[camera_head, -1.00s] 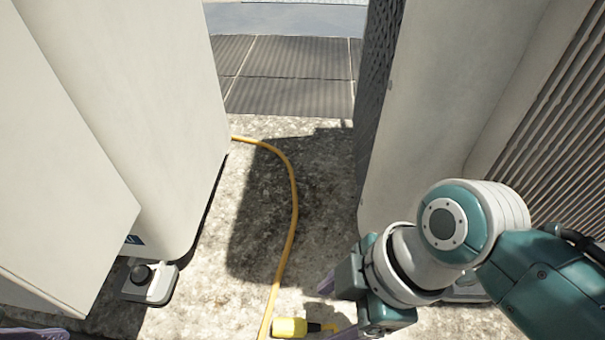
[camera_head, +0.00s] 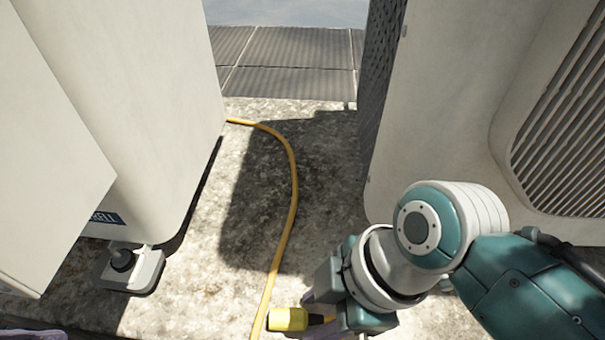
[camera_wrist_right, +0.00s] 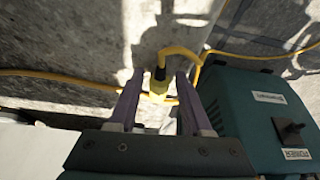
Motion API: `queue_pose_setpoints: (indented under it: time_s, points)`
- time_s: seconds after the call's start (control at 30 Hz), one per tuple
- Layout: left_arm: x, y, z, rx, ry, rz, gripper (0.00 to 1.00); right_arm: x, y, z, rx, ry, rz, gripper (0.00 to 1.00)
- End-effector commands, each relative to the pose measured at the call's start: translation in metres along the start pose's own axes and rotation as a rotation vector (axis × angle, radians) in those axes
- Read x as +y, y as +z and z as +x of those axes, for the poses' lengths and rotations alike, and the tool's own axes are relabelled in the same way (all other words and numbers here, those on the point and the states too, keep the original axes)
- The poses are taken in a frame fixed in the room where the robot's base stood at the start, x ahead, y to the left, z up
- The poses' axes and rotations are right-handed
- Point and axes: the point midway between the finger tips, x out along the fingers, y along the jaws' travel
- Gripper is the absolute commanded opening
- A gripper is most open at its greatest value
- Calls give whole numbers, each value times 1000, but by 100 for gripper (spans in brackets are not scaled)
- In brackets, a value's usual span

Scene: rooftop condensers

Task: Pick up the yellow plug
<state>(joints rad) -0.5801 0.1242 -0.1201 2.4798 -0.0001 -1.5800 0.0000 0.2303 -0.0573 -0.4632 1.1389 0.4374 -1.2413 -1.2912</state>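The yellow plug (camera_head: 288,319) lies on the sunlit rooftop floor at the bottom of the head view. In the right wrist view the plug (camera_wrist_right: 158,86), with a dark band at one end, shows in the gap between the fingertips. My right gripper (camera_wrist_right: 160,90) is open, with one finger on each side of the plug; I cannot tell whether either touches it. In the head view my right gripper (camera_head: 322,312) is just right of the plug and partly hidden by its own wrist. A purple edge at the bottom left may be my left gripper (camera_head: 30,335); its fingers are not clear.
A yellow cable (camera_head: 293,200) curves along the floor between a left condenser unit (camera_head: 165,110) and a right condenser unit (camera_head: 440,100). A grey foot with a black knob (camera_head: 122,258) stands under the left unit. The floor between the units is otherwise clear.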

Motion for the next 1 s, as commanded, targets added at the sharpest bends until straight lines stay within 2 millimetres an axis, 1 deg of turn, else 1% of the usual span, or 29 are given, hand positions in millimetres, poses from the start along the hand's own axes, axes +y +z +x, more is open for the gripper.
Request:
queue_pose_setpoints:
  time_s: [0.03,0.07,0.4,0.87,1.0]
  points:
    - [0,0,0,0,0,0,71,0,0,0,0,0,0,42]
    - [0,0,0,0,0,0,71,0,0,0,0,0,0,39]
    - [0,0,0,0,0,0,71,0,0,0,0,0,0,1]
    - [2,0,0,1,6,-7,71,0,0,0,0,0,0,0]
    - [2,-2,-3,2,6,-8,71,0,-1,-3,0,0,0,0]
